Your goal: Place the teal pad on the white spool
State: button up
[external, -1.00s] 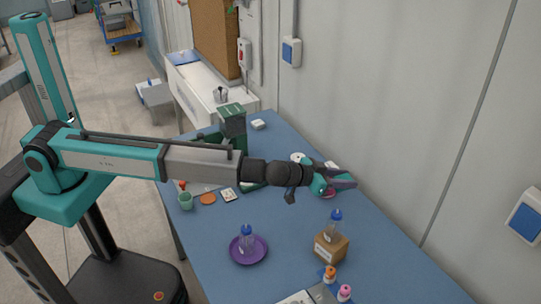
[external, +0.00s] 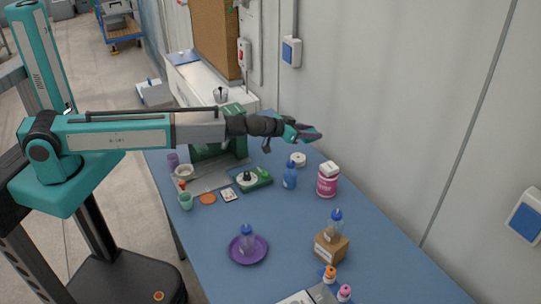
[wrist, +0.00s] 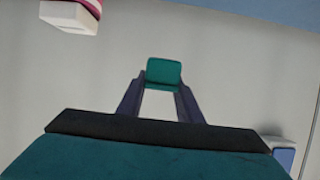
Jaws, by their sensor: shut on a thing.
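My gripper (external: 306,134) is shut on the teal pad (wrist: 164,73), which sits between the fingertips in the wrist view. In the external view the pad cannot be told apart from the gripper. The white spool (external: 298,159) appears to be the small round white thing with a dark centre on the blue table, near the wall. My gripper is in the air above it in the picture, apart from it. The spool does not show in the wrist view.
A blue bottle (external: 290,176) and a pink jar (external: 327,181) stand just in front of the spool. A green device with a white disc (external: 247,179) is to the left. A clear bottle (external: 334,226) stands on a cardboard box (external: 331,246). The wall (external: 400,110) is close behind.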

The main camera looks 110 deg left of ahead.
jog(key=s+a, duration=0.5)
send_over(299, 157)
notch_tip(299, 157, down, 5)
jog(key=shift+r+p, duration=0.2)
jog(key=shift+p, duration=0.15)
jog(key=shift+f+b, duration=0.9)
jog(key=shift+f, duration=1.1)
jog(key=shift+f, duration=0.1)
jog(key=shift+f+b, duration=1.05)
jog(key=shift+f, duration=0.85)
jog(key=shift+f, duration=0.15)
